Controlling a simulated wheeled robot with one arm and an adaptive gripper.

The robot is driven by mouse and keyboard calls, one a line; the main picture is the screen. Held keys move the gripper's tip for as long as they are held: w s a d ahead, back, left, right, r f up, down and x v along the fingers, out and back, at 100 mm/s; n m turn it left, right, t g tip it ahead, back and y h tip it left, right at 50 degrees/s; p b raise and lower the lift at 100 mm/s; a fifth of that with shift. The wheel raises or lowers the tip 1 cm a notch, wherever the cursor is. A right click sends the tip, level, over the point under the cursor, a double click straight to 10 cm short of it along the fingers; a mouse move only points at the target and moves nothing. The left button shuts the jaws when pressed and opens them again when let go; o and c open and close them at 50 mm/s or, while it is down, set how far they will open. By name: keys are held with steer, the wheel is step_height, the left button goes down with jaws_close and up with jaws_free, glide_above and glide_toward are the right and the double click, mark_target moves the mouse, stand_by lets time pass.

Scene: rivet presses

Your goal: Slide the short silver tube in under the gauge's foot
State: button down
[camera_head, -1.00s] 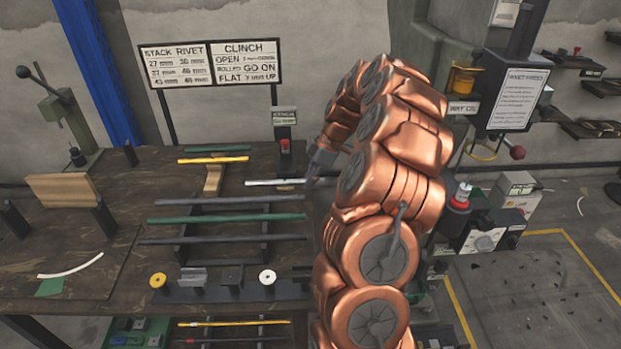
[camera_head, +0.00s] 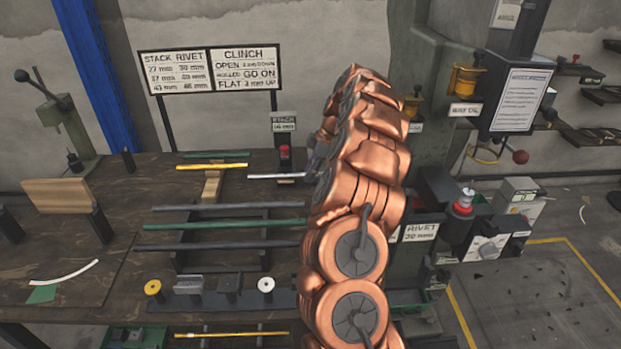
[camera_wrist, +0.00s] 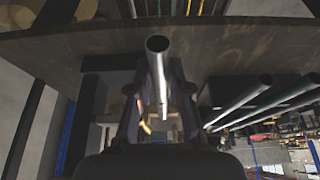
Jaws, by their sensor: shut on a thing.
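The short silver tube (camera_head: 268,177) is held roughly level above the back of the bench in the head view. In the wrist view its open round end (camera_wrist: 157,45) points away from my gripper. My gripper (camera_wrist: 158,92) is shut on the tube, with a finger on each side. In the head view my copper arm hides most of the gripper and the tube's right end. The gauge (camera_head: 284,126), a small post with a label and a red part, stands just behind the tube. Its foot is not clear, and I cannot tell the gap to the tube.
A yellow tube (camera_head: 212,166) and a green tube lie left of the gauge, near a wooden block (camera_head: 212,187). Longer dark and green tubes (camera_head: 225,225) lie on a rack in front. A large press (camera_head: 440,180) stands right of my arm.

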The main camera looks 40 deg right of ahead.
steer(key=shift+w+d+f+p, duration=0.15)
steer(key=shift+w+d+p, duration=0.05)
steer(key=shift+w+d, duration=0.8)
steer(key=shift+w+d+f+p, duration=0.2)
steer(key=shift+w+d, duration=0.45)
steer(key=shift+w, duration=0.55)
steer(key=shift+b, duration=0.35)
steer(key=shift+r, duration=0.1)
steer(key=shift+f+b, duration=0.4)
steer(key=c, duration=1)
jaws_free()
